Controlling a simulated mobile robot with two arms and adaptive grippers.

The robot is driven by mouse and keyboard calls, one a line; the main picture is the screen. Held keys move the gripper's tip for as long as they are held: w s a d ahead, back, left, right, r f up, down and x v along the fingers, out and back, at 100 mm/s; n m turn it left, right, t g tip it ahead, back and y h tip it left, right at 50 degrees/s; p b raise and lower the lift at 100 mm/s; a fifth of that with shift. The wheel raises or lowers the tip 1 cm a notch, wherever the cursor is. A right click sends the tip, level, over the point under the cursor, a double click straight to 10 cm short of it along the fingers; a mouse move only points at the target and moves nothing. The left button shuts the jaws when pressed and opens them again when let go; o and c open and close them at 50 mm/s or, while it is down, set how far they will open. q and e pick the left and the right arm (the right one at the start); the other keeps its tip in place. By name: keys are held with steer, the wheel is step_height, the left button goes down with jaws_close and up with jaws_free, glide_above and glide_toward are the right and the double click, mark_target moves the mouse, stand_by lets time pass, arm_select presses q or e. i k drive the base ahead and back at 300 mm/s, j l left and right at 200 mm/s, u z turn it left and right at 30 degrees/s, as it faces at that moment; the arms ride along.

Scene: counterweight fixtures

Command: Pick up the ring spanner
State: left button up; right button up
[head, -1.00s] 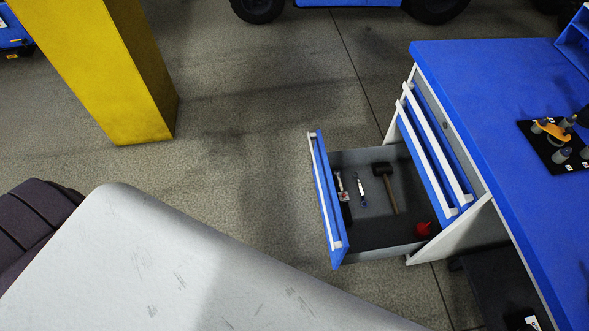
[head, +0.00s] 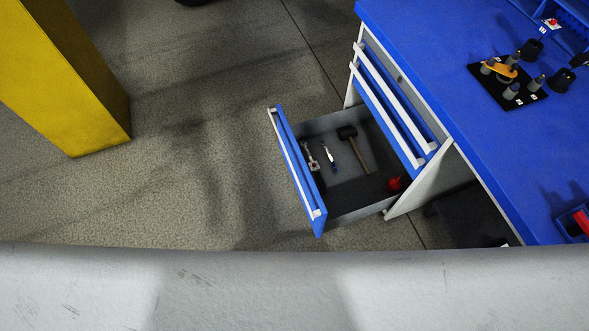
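An open drawer (head: 295,168) with a blue front sticks out of the workbench. Two small slim metal tools lie in its left part, near the front panel. One is a silvery tool (head: 311,158) with a wider lower end. The other is a thinner tool (head: 329,155) with a blue part. Either could be the ring spanner; they are too small to tell. Neither gripper is in view.
The drawer also holds a dark-headed mallet (head: 356,150) and a red item (head: 394,183). The blue benchtop (head: 440,60) carries a black board (head: 508,85) with several parts. A yellow pillar (head: 65,75) stands left. Floor between pillar and drawer is clear.

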mark_target(325, 146)
steer(key=z, duration=1.35)
steer(key=u, duration=1)
steer(key=i+j+z, duration=0.15)
steer(key=j, duration=0.25)
steer(key=i+j+z, duration=0.15)
steer(key=j, duration=0.3)
steer(key=i+j+z, duration=0.2)
steer(key=j, duration=0.2)
steer(key=i+j+z, duration=0.15)
steer(key=j, duration=0.3)
steer(key=k, duration=0.05)
